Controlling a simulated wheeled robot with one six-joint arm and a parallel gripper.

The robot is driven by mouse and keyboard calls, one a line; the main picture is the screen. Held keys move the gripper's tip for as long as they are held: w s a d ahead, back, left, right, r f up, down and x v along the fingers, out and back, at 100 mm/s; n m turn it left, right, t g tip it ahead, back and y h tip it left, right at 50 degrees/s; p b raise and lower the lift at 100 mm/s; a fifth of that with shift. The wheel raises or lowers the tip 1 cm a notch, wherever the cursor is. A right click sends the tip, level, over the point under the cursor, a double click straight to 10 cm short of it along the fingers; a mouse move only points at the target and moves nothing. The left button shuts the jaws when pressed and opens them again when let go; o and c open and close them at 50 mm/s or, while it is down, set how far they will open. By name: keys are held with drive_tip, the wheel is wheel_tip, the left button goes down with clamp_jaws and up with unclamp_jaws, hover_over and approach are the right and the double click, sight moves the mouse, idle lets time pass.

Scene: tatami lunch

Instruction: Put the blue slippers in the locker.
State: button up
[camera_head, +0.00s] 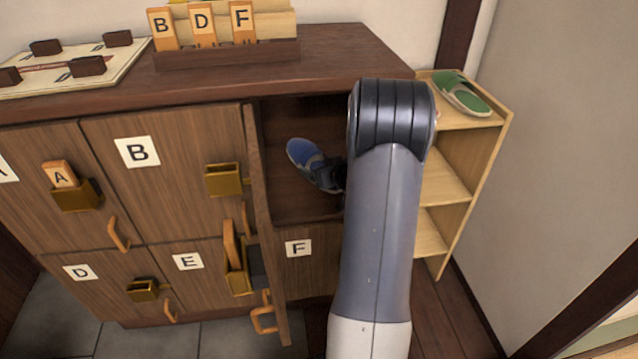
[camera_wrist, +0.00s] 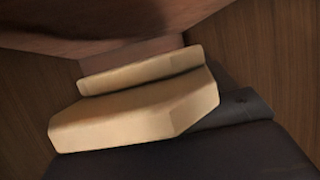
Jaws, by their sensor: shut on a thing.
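A blue slipper (camera_head: 309,158) is inside the open upper compartment of the wooden locker (camera_head: 285,120), tilted toe up and left. My dark gripper (camera_head: 335,178) is at its lower right end, shut on it, mostly hidden behind my arm. A second blue slipper cannot be told apart. The open locker door (camera_head: 262,200) stands swung out on the left of the compartment. The wrist view shows two pale cream pieces (camera_wrist: 140,115) close together before dark parts; I cannot tell whether they are soles or finger pads.
Doors B (camera_head: 175,165), D, E and F look shut. A brass holder (camera_head: 240,275) juts from the open door. A small shelf (camera_head: 470,160) with a green slipper (camera_head: 460,93) stands right. Wooden tags (camera_head: 202,25) and a game board (camera_head: 75,62) are on the locker top.

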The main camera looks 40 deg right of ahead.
wheel_tip(320, 180, down, 5)
drive_tip(key=shift+f+b, duration=0.1)
drive_tip(key=shift+b, duration=1)
drive_tip(key=o, duration=1.1)
